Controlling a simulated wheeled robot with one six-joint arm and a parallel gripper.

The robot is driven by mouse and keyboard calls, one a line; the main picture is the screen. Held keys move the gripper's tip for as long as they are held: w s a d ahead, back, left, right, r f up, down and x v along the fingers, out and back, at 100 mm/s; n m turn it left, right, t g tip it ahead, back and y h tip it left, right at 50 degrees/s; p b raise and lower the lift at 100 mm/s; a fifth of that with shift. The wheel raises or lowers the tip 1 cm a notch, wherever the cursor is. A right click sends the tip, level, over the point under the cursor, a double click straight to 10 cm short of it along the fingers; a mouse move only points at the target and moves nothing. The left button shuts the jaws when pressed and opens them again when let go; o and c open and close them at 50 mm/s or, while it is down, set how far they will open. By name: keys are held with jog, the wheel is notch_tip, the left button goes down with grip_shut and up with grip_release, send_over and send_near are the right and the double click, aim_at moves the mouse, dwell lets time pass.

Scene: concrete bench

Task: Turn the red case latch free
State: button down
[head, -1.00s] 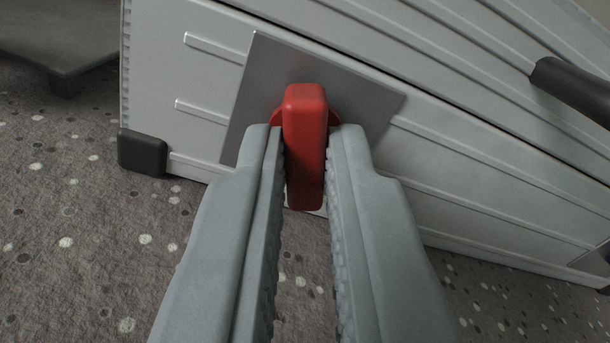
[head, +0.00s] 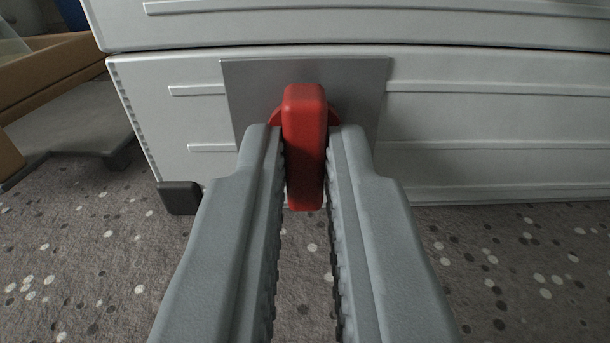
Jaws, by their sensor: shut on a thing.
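The red latch (head: 305,145) is in the middle of the head view, in front of a square grey metal plate (head: 355,85) on the pale grey case (head: 480,125). Its long side stands upright in the picture, about square to the case's seam. My gripper (head: 306,165) is shut on the latch, one finger on each side of it. The lower middle of the plate is hidden behind the latch and fingers.
The case stands on a speckled concrete bench (head: 500,265), with a dark corner foot (head: 180,198) at its lower left. The bench in front is clear.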

jog(key=shift+f, duration=0.1)
jog(key=c, duration=1.5)
grip_release()
jog(key=shift+s, duration=0.15)
jog(key=s, duration=0.5)
jog(key=s+d, duration=0.1)
jog(key=s, duration=1.1)
jog(key=shift+s+d, duration=0.1)
jog(key=shift+d, duration=0.1)
